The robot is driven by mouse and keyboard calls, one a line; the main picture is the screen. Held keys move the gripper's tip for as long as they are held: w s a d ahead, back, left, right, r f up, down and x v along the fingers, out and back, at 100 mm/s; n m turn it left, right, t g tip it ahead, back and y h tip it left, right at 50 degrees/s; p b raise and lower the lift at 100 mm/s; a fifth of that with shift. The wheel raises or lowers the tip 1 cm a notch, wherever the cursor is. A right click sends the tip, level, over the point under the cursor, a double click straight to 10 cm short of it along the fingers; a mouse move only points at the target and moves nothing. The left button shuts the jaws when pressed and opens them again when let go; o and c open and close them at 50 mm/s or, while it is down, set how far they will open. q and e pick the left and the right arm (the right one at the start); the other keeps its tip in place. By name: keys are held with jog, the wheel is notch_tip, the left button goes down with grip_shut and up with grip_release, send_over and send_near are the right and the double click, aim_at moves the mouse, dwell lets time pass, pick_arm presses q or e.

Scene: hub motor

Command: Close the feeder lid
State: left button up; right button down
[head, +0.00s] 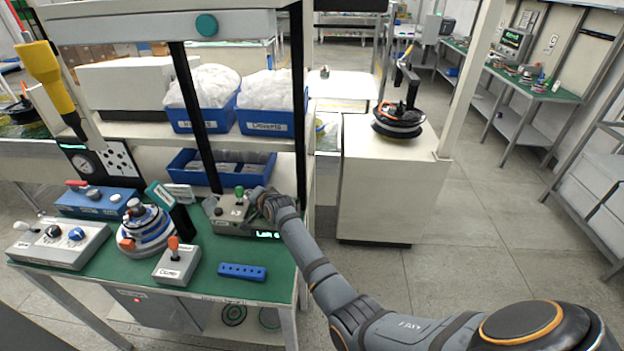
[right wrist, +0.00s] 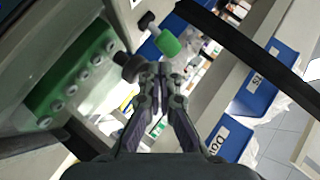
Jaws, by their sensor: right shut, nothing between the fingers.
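A grey box (head: 226,214) with a green-knobbed lever (head: 239,191) and a small lit display stands at the right end of the green bench top. I cannot make out for certain which part is the feeder lid or how it stands. My right gripper (head: 257,198) is at the box's right side, close to the lever. In the right wrist view, my right gripper (right wrist: 158,72) is shut and empty. Its fingertips are just below the green knob (right wrist: 167,42) and close to a black knob (right wrist: 131,66); contact is unclear. My left gripper is out of view.
A stacked hub assembly (head: 147,230), an orange-knobbed control box (head: 177,262) and a blue block with holes (head: 242,272) stand on the bench. Blue bins (head: 267,122) sit on the shelf above.

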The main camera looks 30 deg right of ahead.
notch_tip(320, 180, up, 5)
jog(key=p, duration=0.4)
jog(key=shift+f, duration=0.15)
jog(key=s+a+r+b, duration=0.2)
jog(key=s+a+r, duration=0.1)
jog(key=s+r, duration=0.2)
jog(key=shift+s+a+r, duration=0.25)
jog(key=shift+s+r, duration=0.05)
jog(key=shift+r, duration=0.55)
